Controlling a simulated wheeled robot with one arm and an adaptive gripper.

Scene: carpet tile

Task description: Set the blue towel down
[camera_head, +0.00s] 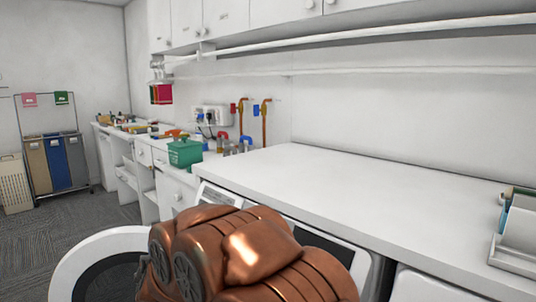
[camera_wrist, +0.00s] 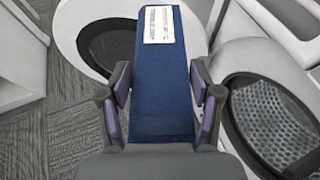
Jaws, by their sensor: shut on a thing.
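The blue towel (camera_wrist: 160,92) shows in the wrist view as a long, flat folded shape with a white printed label (camera_wrist: 160,24) at its far end. My gripper (camera_wrist: 161,82) has one finger on each long side of the towel and is shut on it. The near end of the towel is hidden by the gripper body. In the head view neither the towel nor the gripper shows; my copper-coloured arm fills the lower middle.
An open round washer door (camera_head: 62,272) stands left of my arm; the wrist view also shows a drum opening (camera_wrist: 280,115). The white countertop (camera_head: 350,185) is mostly bare, with a grey-white holder (camera_head: 515,245) at right. A green basket (camera_head: 185,153) stands farther back.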

